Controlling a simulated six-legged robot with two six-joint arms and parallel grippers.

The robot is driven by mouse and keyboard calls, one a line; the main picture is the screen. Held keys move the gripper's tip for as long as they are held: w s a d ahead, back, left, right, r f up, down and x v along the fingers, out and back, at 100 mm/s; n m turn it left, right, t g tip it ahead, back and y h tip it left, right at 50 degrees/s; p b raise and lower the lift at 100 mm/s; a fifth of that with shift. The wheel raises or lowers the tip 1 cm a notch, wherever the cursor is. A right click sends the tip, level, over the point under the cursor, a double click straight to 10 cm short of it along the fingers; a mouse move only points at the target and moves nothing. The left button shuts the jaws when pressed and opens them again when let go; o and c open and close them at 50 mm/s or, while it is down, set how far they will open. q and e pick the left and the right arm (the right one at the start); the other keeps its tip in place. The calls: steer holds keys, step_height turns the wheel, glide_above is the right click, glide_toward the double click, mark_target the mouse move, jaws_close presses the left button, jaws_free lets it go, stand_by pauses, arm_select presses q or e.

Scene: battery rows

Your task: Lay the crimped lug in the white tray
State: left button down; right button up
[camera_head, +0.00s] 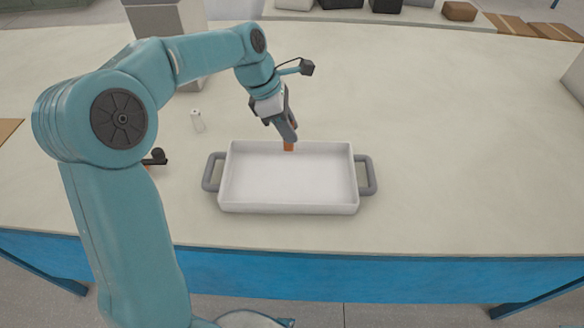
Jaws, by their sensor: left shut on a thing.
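The white tray (289,208) sits on the pale tabletop, with a grey handle at each short end. My left gripper (288,139) points down at the tray's far wall, near the middle of that side. It is shut on a small orange-brown piece, the crimped lug (288,147), whose lower end shows below the fingertips against the tray's far inner wall. I cannot tell whether the lug touches the tray. The tray's floor looks empty. My right gripper is not in view.
A small whitish cylinder (197,121) stands left of the tray. A small black object (156,157) shows beside my left arm. A grey box (168,22) stands at the back left. Dark and brown boxes line the far edge. The table right of the tray is clear.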

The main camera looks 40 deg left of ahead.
arm_select(q)
step_height(320, 180, down, 12)
steer(key=shift+f+b, duration=0.15)
steer(key=shift+b, duration=0.3)
steer(key=shift+f, duration=0.15)
steer(key=c, duration=0.8)
jaws_free()
steer(key=shift+c, duration=0.2)
steer(key=p+v, duration=0.1)
steer(key=v, duration=1.1)
